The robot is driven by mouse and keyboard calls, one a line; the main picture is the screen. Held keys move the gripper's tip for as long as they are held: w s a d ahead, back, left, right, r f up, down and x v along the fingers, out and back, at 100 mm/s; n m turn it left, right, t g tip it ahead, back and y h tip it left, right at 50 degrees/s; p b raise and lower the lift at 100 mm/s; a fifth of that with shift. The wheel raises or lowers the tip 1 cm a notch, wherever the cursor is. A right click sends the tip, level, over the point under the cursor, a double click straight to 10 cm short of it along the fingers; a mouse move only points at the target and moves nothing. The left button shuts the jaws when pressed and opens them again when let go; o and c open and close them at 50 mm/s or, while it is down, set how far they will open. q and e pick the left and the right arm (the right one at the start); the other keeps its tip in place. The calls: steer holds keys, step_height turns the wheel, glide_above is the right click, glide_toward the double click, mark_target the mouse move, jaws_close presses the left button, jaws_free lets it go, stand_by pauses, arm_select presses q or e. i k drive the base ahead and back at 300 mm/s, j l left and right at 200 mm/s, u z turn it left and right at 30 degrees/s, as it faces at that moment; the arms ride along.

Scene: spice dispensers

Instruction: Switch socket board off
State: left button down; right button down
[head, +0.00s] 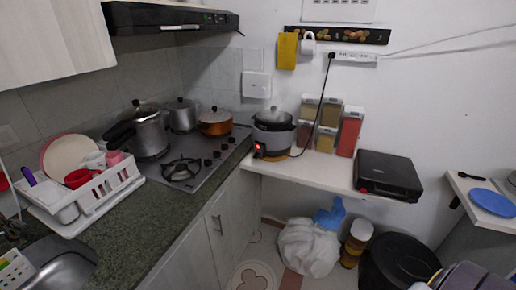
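The socket board (355,57) is a white strip fixed high on the back wall, right of centre. A black plug and cord (328,85) hang from its left end and run down towards the cooker. A thin grey cable leaves its right end along the wall. Its switch is too small to tell its position. Neither of my grippers can be made out in the head view.
Below are a cooker (273,133) with a red light, several spice dispensers (327,138) and a black appliance (388,175) on a white shelf (310,175). A yellow cloth (287,51) and white mug (308,43) hang left of the board. A white bag (308,248) and black bin (400,258) occupy the floor.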

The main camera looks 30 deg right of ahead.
mark_target(372, 57)
steer(key=z, duration=1.6)
